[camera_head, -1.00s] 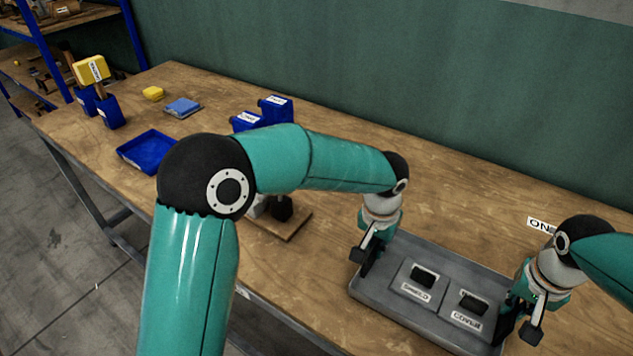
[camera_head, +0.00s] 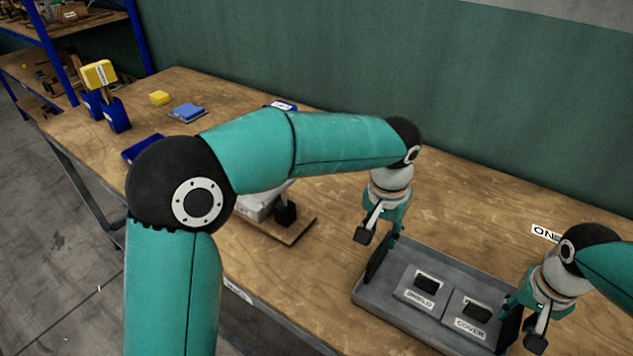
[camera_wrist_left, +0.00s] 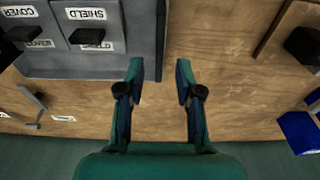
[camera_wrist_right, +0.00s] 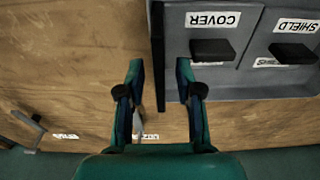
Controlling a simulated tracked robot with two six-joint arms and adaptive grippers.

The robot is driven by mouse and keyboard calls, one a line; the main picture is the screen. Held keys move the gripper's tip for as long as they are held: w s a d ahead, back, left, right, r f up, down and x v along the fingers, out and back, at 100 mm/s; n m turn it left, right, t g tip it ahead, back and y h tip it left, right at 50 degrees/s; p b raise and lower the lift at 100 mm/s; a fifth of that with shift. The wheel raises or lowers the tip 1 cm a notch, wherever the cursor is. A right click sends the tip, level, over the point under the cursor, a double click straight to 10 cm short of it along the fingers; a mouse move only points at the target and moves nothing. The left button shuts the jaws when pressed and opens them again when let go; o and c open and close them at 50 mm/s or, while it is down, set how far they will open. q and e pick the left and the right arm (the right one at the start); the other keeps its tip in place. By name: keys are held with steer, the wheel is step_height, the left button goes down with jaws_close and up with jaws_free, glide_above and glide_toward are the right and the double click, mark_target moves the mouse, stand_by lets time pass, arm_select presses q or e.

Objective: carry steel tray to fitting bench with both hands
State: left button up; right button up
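The grey steel tray (camera_head: 395,312) rests on the wooden bench top at the front right. It holds a block marked SHIELD (camera_head: 423,284) and one marked COVER (camera_head: 472,313). My left gripper (camera_head: 381,236) is open above the tray's left end; in the left wrist view (camera_wrist_left: 160,70) the upright end wall (camera_wrist_left: 161,35) lies between its fingers in line of sight. My right gripper (camera_head: 525,325) is open at the right end. In the right wrist view (camera_wrist_right: 160,70) the other end wall (camera_wrist_right: 157,40) shows between the fingers. Neither gripper visibly clamps a wall.
A wooden board (camera_head: 294,232) with a black-handled object lies left of the tray, partly behind my left arm. A label (camera_head: 545,232) lies behind my right gripper. The green wall bounds the back.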

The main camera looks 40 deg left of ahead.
arm_select(q)
steer(key=r, duration=0.3)
steer(key=shift+s+r, duration=0.2)
steer(key=shift+r, duration=0.3)
arm_select(e)
steer(key=shift+r, duration=0.1)
step_height(320, 180, up, 12)
steer(key=s, duration=0.1)
steer(key=shift+s+f, duration=0.2)
